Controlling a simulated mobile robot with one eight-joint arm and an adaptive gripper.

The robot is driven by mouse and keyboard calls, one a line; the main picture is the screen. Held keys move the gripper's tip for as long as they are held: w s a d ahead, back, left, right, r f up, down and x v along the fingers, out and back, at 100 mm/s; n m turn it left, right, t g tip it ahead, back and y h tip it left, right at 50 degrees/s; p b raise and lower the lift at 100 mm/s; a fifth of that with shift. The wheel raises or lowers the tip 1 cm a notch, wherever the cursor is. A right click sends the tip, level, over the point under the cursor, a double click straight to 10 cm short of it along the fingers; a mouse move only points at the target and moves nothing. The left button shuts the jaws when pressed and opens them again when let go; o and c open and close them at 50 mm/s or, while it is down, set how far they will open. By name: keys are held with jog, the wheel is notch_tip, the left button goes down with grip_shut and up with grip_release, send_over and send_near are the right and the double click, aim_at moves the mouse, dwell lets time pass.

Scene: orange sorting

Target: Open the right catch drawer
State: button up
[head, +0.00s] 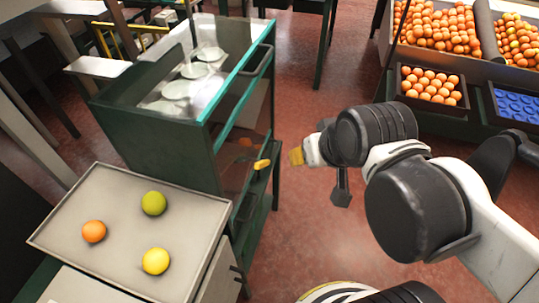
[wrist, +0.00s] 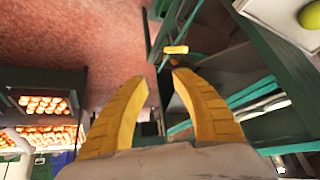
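The green cabinet (head: 150,135) stands left of centre in the head view, with a glass top. A small yellow handle (head: 262,164) sticks out from its right side; it also shows in the wrist view (wrist: 176,49), beyond the fingertips. I cannot tell for sure which drawer it belongs to. My gripper (head: 294,156) is to the right of the handle, apart from it. In the wrist view my two yellow fingers (wrist: 160,77) are spread with nothing between them.
A grey tray (head: 75,213) holds a green, an orange and a yellow fruit in front of the cabinet. White plates (head: 175,90) lie under the glass. Orange crates (head: 452,111) stand at the back right. The red floor between is open.

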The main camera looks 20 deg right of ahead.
jog(key=w+f+m+g+y+b, duration=0.1)
jog(key=w+f+m+y+b, duration=0.15)
jog(key=w, duration=1.15)
jog(key=m+y+b, duration=0.3)
jog(key=y, duration=0.3)
send_over(274, 152)
jog(key=s+d, duration=0.3)
jog(key=s, duration=0.2)
notch_tip(274, 152, down, 15)
jog(key=d+f+t+y+b, duration=0.1)
jog(key=d+f+y, duration=0.15)
jog(key=f, duration=0.65)
jog(key=d+f+t+y+b, duration=0.1)
jog(key=d+f+y, duration=0.15)
jog(key=f, duration=0.55)
jog(key=shift+m+h, duration=0.25)
jog(key=shift+m, duration=0.1)
jog(key=b+x, duration=0.3)
jog(key=x, duration=0.6)
jog(key=shift+w+a+f+b, duration=0.1)
jog(key=shift+w+a+b, duration=0.15)
jog(key=shift+a+b, duration=0.1)
jog(key=shift+c, duration=0.5)
grip_shut()
